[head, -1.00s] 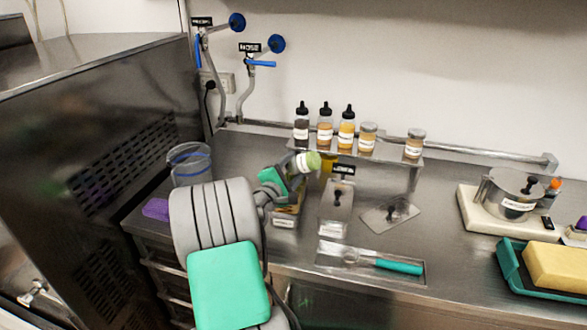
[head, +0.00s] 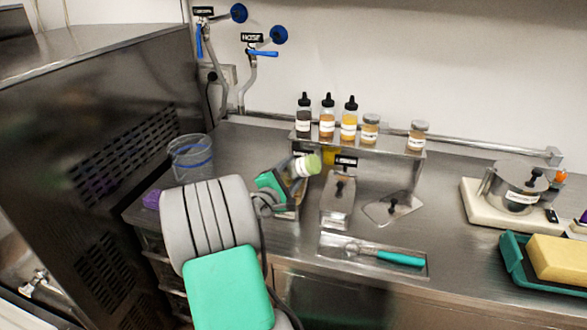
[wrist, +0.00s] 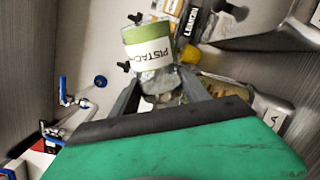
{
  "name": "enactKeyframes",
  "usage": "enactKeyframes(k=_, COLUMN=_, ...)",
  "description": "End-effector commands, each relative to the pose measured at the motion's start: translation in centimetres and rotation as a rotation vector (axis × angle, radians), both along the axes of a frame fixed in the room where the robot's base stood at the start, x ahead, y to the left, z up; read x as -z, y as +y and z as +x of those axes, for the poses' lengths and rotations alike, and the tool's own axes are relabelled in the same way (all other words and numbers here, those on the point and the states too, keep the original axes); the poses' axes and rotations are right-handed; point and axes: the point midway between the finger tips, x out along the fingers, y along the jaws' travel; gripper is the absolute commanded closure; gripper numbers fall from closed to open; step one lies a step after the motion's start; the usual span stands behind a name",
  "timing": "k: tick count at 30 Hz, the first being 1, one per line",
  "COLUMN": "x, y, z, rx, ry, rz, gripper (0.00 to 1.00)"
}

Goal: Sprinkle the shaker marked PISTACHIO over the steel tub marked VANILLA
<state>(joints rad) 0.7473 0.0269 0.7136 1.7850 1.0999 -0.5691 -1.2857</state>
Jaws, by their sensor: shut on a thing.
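My gripper (head: 286,178) is shut on the PISTACHIO shaker (head: 305,166), a clear jar with a white label and green end. It is held tilted above the counter, green end up and right in the head view. In the wrist view the shaker (wrist: 148,48) sits between the fingers, its label partly readable. One steel tub (head: 287,213) stands below the gripper, mostly hidden by my arm. Another steel tub (head: 337,212) stands to its right with a knobbed lid on. A label ending in "LA" shows on a steel tub (wrist: 268,108) in the wrist view; head-view tub labels are unreadable.
A loose lid (head: 393,208) and a teal-handled tool (head: 398,258) in a tray lie right of the tubs. A shelf (head: 405,152) behind holds several bottles and jars. A clear container (head: 190,160) stands left. A lidded pot (head: 517,188) and yellow sponge (head: 560,258) are right.

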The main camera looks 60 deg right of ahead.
Motion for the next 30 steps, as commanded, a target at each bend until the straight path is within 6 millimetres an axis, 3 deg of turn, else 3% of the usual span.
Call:
enactKeyframes(k=5, x=-2.0, y=0.0, z=0.0, rx=0.0, ry=-0.001, rz=-0.001, gripper=0.88)
enactKeyframes(k=12, x=0.2, y=0.0, z=0.0, rx=0.0, ry=0.0, rz=-0.001, gripper=0.88)
enactKeyframes(k=19, x=-2.0, y=-0.1, z=0.0, rx=0.001, ry=-0.001, rz=-0.002, gripper=0.88)
enactKeyframes(k=25, x=0.1, y=0.0, z=0.0, rx=0.0, ry=0.001, rz=-0.001, gripper=0.88)
enactKeyframes(k=30, x=-0.1, y=-0.1, z=0.0, rx=0.001, ry=0.0, rz=-0.002, gripper=0.88)
